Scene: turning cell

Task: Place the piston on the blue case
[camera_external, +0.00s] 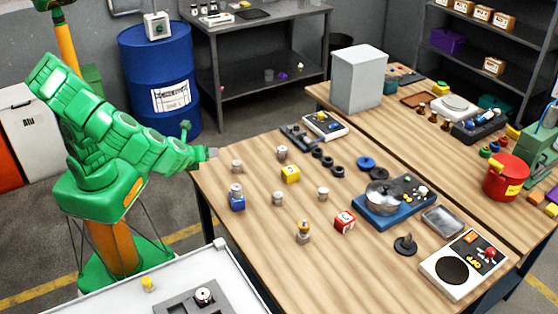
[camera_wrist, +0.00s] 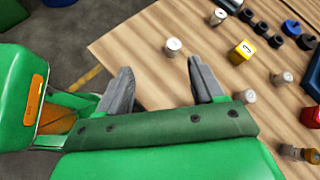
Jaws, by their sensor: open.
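The blue case (camera_external: 237,204) stands near the table's left edge in the external view. A silver, piston-like cylinder (camera_external: 236,190) shows directly above it and looks set on top, though I cannot tell for sure from this angle. Similar loose pistons stand upright on the table: one (camera_external: 237,167) (camera_wrist: 173,46) behind the blue case, one (camera_external: 282,152) (camera_wrist: 219,15) farther back, and others (camera_external: 278,198) (camera_external: 323,194) to the right. My gripper (camera_external: 212,153) (camera_wrist: 161,67) is open and empty by the table's left edge. The blue case is not visible in the wrist view.
A blue-based machine (camera_external: 388,203) is to the right. A pale tray table (camera_external: 172,282) is in front. The table's front left is clear.

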